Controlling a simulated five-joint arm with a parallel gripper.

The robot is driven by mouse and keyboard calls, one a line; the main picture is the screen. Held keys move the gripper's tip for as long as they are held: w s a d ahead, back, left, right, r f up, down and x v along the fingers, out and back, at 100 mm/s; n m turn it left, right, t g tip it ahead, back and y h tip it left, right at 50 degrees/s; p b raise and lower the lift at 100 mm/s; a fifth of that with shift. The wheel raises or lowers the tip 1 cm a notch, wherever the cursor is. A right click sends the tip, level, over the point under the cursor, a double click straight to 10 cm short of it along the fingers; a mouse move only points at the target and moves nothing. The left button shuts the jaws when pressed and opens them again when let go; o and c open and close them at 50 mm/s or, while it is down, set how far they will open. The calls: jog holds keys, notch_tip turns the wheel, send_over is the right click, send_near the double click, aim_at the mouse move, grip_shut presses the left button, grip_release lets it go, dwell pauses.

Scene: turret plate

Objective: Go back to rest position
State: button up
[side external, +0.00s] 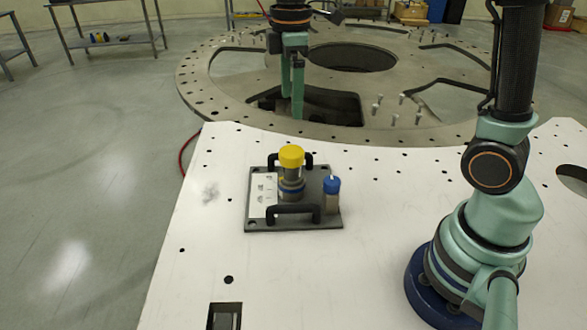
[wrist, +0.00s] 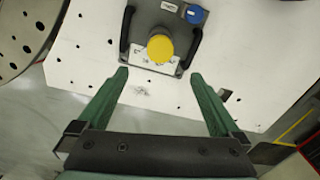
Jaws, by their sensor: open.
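My gripper (wrist: 159,76) is open and empty. Its two green fingers stand wide apart in the wrist view. In the side view my gripper (side external: 292,100) hangs fingers down beyond the far edge of the white table, in front of the big round plate. A grey tray (side external: 240,224) with two black handles sits on the white table, apart from the fingers. On the tray stand a yellow-capped cylinder (side external: 291,157) and a smaller blue-capped piece (side external: 332,187). In the wrist view the yellow cap (wrist: 160,48) shows ahead of the fingertips, with the blue cap (wrist: 196,14) beyond it.
The white table (side external: 200,270) is mostly clear around the tray, with small holes and a square opening at its front. The large round metal plate (side external: 215,62) has upright pegs and cut-outs. A red cable lies on the floor left of the table.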

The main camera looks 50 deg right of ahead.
jog(key=s+d+m+t, duration=0.1)
jog(key=s+m+t, duration=0.4)
jog(key=s+m, duration=0.5)
jog(key=shift+s+r+m+t, duration=0.35)
jog(key=shift+r+m, duration=0.1)
jog(key=shift+m, duration=0.15)
dwell(0.4)
